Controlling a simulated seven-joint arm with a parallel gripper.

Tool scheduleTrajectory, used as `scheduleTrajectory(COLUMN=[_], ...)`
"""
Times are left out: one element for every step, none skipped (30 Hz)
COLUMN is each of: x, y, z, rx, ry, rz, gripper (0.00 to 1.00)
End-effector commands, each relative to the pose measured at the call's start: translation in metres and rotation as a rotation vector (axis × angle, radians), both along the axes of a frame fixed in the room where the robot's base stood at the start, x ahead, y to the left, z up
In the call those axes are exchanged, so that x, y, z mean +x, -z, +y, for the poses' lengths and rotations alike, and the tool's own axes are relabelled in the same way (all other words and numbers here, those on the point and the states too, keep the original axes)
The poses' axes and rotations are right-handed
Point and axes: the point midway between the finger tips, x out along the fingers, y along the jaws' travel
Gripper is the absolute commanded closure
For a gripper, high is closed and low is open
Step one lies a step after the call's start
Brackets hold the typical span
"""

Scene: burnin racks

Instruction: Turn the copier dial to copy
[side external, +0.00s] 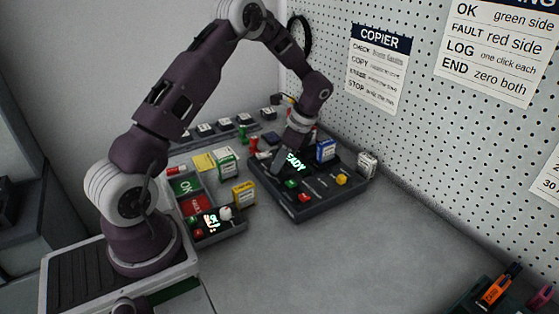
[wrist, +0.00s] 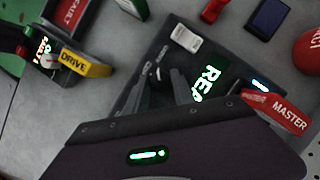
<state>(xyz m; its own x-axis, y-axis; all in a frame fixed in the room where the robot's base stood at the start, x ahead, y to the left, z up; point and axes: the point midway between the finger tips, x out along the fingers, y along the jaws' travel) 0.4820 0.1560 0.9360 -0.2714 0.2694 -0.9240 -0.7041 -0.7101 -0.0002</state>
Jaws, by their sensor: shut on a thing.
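The copier (side external: 323,202) is a dark, low console in the middle of the table. Its lit green display reads "READY" (side external: 296,162) in the side view, and part of it shows in the wrist view (wrist: 209,82). My gripper (side external: 281,163) is down at the copier's left part, beside the display. In the wrist view my gripper's fingers (wrist: 161,84) point down onto the console, shut on the copier dial (wrist: 157,73). The dial is small, dark and mostly hidden by the fingers; its pointer setting cannot be read.
Green (side external: 291,183), red (side external: 304,197) and yellow (side external: 341,179) controls sit on the copier's front. A yellow DRIVE box (side external: 243,193) stands left.

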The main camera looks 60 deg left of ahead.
Motion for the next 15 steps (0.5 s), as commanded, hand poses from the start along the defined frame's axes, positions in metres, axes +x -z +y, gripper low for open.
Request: scheduleTrajectory(x=[0.0001, 0.0002, 0.0003, 0.0003, 0.0003, 0.0004, 0.0007, 0.001, 0.0011, 0.0011, 0.0012, 0.0015, 0.0015, 0.0014, 0.0018], y=[-0.0004, -0.0003, -0.0004, -0.0005, -0.0004, -0.0005, -0.0005, -0.0005, -0.0005, -0.0004, -0.0003, -0.0002, -0.0003, -0.0003, -0.0004], z=[-0.0004, -0.0005, -0.0006, -0.0006, -0.0004, -0.0001, -0.0001, 0.0001, 0.0005, 0.0002, 0.0004, 0.0008, 0.0009, 0.001, 0.0011], rx=[0.0, 0.0, -0.001, -0.001, -0.001, 0.0, -0.001, 0.0, 0.001, -0.001, -0.001, 0.0, 0.0, 0.0, 0.0], ry=[-0.007, -0.012, -0.024, -0.035, -0.047, -0.065, -0.082, -0.101, -0.128, -0.15, -0.173, -0.207, -0.232, -0.258, -0.292], rz=[0.0, 0.0, 0.001, 0.0, 0.001, 0.001, 0.001, 0.0, 0.001, 0.001, 0.001, 0.0, 0.0, 0.001, 0.0], gripper=[1.0, 1.0, 1.0, 1.0, 1.0, 1.0, 1.0, 1.0, 1.0, 1.0, 1.0, 1.0, 1.0, 1.0, 1.0])
